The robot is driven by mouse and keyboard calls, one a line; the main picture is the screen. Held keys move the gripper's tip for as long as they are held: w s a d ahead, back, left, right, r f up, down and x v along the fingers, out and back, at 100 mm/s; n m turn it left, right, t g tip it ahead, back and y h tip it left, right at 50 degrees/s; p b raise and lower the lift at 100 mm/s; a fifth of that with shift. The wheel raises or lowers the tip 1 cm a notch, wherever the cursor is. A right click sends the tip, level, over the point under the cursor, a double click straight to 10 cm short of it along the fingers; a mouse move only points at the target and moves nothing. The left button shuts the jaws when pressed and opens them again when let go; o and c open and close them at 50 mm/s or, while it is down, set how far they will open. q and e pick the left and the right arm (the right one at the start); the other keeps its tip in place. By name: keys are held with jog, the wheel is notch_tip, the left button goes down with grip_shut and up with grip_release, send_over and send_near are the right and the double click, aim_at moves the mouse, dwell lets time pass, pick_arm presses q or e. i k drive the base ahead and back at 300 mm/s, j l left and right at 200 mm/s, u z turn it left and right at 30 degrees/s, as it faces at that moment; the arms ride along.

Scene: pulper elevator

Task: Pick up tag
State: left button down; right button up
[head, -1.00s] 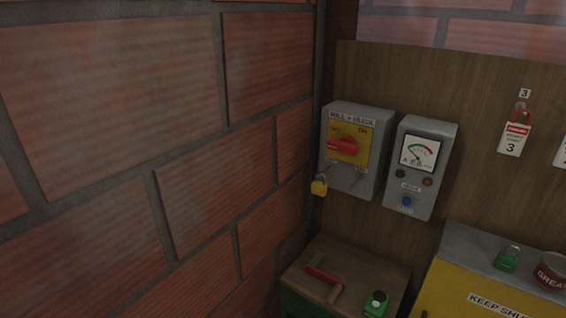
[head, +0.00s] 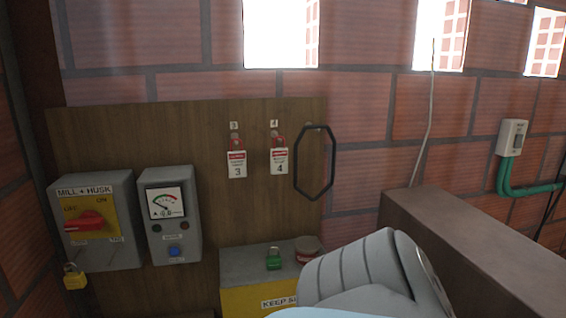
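Two red-and-white tags hang side by side on the wooden board in the head view. The tag numbered 3 (head: 237,165) is on the left and the tag numbered 4 (head: 279,161) is on the right. Each hangs below a small red piece on the board, under a small white number label. Neither gripper shows in the head view, so I cannot see whether they are open or shut.
A black loop (head: 315,162) hangs right of the tags. The switch box (head: 95,222) with its yellow padlock (head: 74,277) and the meter box (head: 170,215) are left. A green padlock (head: 273,259) and red tin (head: 307,249) stand below. A pale ribbed shape covers the lower middle.

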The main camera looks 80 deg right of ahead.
aim_at(278, 157)
jog(key=z, duration=2.4)
